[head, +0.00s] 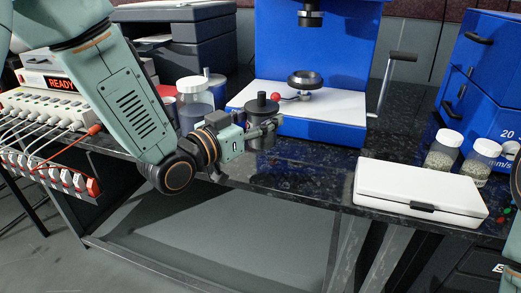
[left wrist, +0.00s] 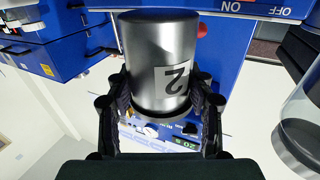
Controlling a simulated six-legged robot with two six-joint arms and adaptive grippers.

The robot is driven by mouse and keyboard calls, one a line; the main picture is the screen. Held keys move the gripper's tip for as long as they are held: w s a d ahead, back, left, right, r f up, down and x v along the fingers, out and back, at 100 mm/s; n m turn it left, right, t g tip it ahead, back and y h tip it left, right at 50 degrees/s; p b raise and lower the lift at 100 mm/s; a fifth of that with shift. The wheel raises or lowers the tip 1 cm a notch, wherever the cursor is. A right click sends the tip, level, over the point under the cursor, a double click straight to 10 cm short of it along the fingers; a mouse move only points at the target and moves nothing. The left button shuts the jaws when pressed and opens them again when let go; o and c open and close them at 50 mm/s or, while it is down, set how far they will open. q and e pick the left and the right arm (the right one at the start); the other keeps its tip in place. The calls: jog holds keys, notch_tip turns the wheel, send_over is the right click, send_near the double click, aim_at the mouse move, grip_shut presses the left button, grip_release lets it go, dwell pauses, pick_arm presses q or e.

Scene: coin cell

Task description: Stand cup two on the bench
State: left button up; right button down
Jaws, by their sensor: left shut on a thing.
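Cup two is a grey metal cylinder (head: 262,106) in the head view, over the front part of the dark speckled bench (head: 300,178). In the left wrist view the cup (left wrist: 150,45) fills the space between the fingers and shows a white label with a 2. My left gripper (head: 266,126) is shut on the cup's sides; it also shows in the left wrist view (left wrist: 160,105). The cup looks upright in the head view. I cannot tell whether its base touches the bench. My right gripper is not clearly in view.
A blue press (head: 310,55) with a white base stands behind the cup. A clear jar (head: 194,105) stands close left. A white case (head: 420,188) and lidded jars (head: 443,150) are at right. Bench between cup and case is clear; its front edge is near.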

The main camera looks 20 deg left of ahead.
aim_at(253, 145)
pick_arm(q)
jog(key=shift+w+f, duration=0.15)
jog(key=shift+f, duration=0.55)
jog(key=shift+f+b, duration=0.45)
notch_tip(253, 145, down, 3)
jog(key=shift+r+b, duration=0.1)
jog(key=shift+b, duration=0.55)
jog(key=shift+r, duration=0.1)
jog(key=o, duration=1)
jog(key=shift+f, duration=0.25)
jog(key=o, duration=0.5)
